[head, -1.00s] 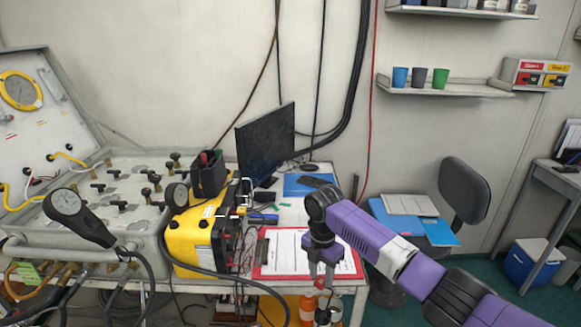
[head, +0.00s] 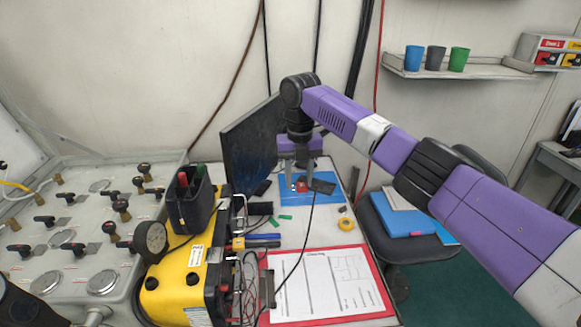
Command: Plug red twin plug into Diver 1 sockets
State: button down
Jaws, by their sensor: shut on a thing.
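My gripper (head: 301,172) points down over the blue folder (head: 325,195) at the back of the desk, beside the dark monitor. It is shut on a small red plug (head: 302,185), and a thin black cable runs down from there across the clipboard. The plug's pins cannot be made out. The yellow case (head: 178,286) stands left of the clipboard. Its dark front panel (head: 224,262) faces right, with red and black wires at it; its sockets and labels are not readable. A box (head: 541,48) with red and yellow labels sits on the right shelf.
A red clipboard (head: 383,298) with paper lies at the desk's front. A yellow tape roll (head: 346,223), a blue-handled tool (head: 262,241) and the monitor (head: 248,145) stand near the gripper. A black holder (head: 186,207) tops the yellow case. The valve panel (head: 75,215) is at left.

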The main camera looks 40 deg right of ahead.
jog(key=shift+w+r, duration=0.15)
jog(key=shift+r, duration=0.05)
jog(key=shift+s+a+f+p, duration=0.3)
jog(key=shift+s+a+f, duration=1.9)
jog(key=shift+s+a, duration=2.15)
jog(key=shift+s+a+f+p, duration=0.3)
jog(key=shift+s+a+f, duration=2.05)
jog(key=shift+a, duration=3.75)
jog(key=shift+w+a+r, duration=0.1)
jog(key=shift+w+a, duration=0.35)
jog(key=shift+a, duration=0.3)
jog(key=shift+w+a+r, duration=0.1)
jog(key=shift+w+a, duration=0.4)
jog(key=shift+a, duration=0.25)
jog(key=shift+w+a, duration=0.45)
jog(key=shift+a, duration=0.3)
jog(key=shift+a, duration=0.15)
